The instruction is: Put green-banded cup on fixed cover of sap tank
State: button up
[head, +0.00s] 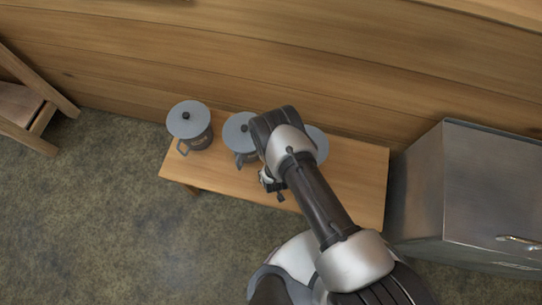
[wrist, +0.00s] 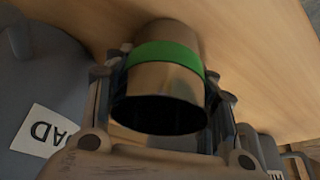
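The green-banded cup (wrist: 160,88) is a shiny metal cup with a green band, its dark open mouth facing the wrist camera. My gripper (wrist: 165,72) has one finger on each side of it, and both fingertips look to touch its sides near the band. The cup is over the wooden bench; I cannot tell whether its base touches the wood. In the head view my gripper (head: 270,181) is low over the bench, partly hidden by my arm, and the cup is hidden. A large grey metal tank (head: 490,190) with a flat top and a front handle stands at the right.
The wooden bench (head: 355,185) stands against the plank wall. Grey lidded pots stand on it: one at the left (head: 190,125), one in the middle (head: 238,135) and one behind my arm (head: 318,146). A wooden chair (head: 35,105) is at far left. The floor in front is clear.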

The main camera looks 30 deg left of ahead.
jog(key=o, duration=0.5)
jog(key=shift+r, duration=0.1)
